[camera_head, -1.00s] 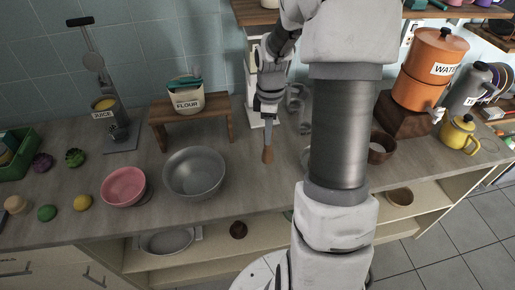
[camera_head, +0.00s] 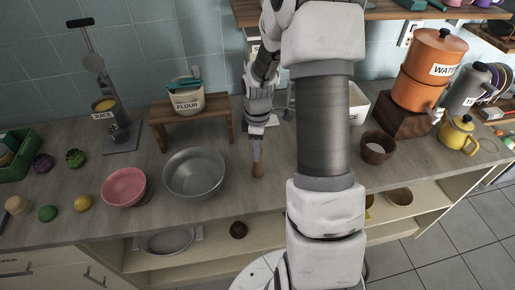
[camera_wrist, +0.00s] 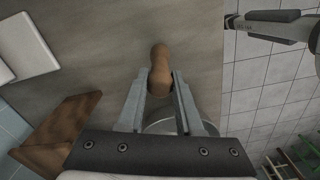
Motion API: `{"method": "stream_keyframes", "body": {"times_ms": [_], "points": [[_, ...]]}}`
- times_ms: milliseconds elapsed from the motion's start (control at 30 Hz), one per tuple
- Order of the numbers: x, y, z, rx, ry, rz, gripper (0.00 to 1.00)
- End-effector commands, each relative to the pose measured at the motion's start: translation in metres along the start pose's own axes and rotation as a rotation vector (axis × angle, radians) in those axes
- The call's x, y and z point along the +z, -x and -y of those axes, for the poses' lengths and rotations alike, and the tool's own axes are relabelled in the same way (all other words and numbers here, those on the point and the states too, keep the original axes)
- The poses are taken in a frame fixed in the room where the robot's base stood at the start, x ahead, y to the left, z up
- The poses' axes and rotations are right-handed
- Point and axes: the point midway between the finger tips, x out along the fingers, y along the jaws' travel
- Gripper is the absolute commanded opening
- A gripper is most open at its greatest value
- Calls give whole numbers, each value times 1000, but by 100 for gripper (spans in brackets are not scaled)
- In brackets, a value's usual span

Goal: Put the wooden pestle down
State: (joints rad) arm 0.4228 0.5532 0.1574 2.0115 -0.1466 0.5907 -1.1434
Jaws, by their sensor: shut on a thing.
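The wooden pestle (camera_head: 258,170) is brown with a rounded end. My gripper (camera_head: 257,140) is shut on it and points down over the counter, right of the grey metal bowl. The pestle's lower end is close to the grey counter (camera_head: 235,225); I cannot tell whether it touches. In the wrist view the pestle (camera_wrist: 160,68) sits between the two fingertips of my gripper (camera_wrist: 160,82), its rounded end reaching past them.
The metal bowl (camera_head: 194,174) and pink bowl (camera_head: 123,187) stand to the left. A wooden stand (camera_head: 219,122) with a flour container (camera_head: 186,97) is behind. A small brown bowl (camera_head: 377,147) stands right of my arm. The counter front around the pestle is clear.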

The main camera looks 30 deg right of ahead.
Motion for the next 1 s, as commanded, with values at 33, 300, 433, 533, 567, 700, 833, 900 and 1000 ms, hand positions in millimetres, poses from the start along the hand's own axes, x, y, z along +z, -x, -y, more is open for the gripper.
{"method": "stream_keyframes", "body": {"times_ms": [33, 300, 433, 533, 567, 700, 833, 900, 1000], "points": [[0, -1, 0, 0, 0, 0, 40], [0, 0, 0, 0, 0, 0, 65], [0, 0, 0, 0, 0, 0, 65], [0, 4, 0, 0, 0, 0, 65], [0, 6, 0, 1, 0, 0, 65], [0, 25, -1, 4, -2, -1, 65], [0, 54, -2, 6, -1, -1, 65], [0, 70, -1, 6, -1, -2, 65], [0, 90, -1, 5, -1, -1, 65]]}}
